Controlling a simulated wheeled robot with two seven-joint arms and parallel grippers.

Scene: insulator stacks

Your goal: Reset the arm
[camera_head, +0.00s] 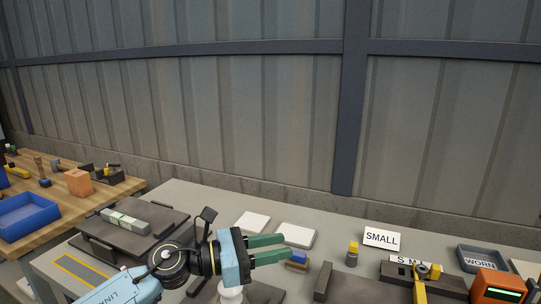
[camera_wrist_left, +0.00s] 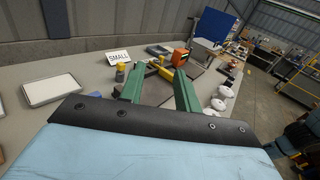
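My left arm comes in from the lower left in the head view. Its gripper (camera_head: 288,245) has two green fingers, spread apart with nothing between them, above the grey table (camera_head: 190,192). The left wrist view also shows the gripper (camera_wrist_left: 157,69) open and empty. A white insulator piece (camera_head: 231,294) shows partly below the gripper in the head view. Several white insulator pieces (camera_wrist_left: 217,104) stand right of the fingers in the left wrist view. I do not see my right gripper.
A SMALL sign (camera_head: 382,239), a yellow-topped grey piece (camera_head: 352,254), a dark fixture with yellow parts (camera_head: 398,270), a WORN tray (camera_head: 482,259) and an orange device (camera_head: 497,285) stand to the right. A blue-and-brown block (camera_head: 298,258) lies near the fingertips. White plates (camera_head: 297,235) lie behind.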

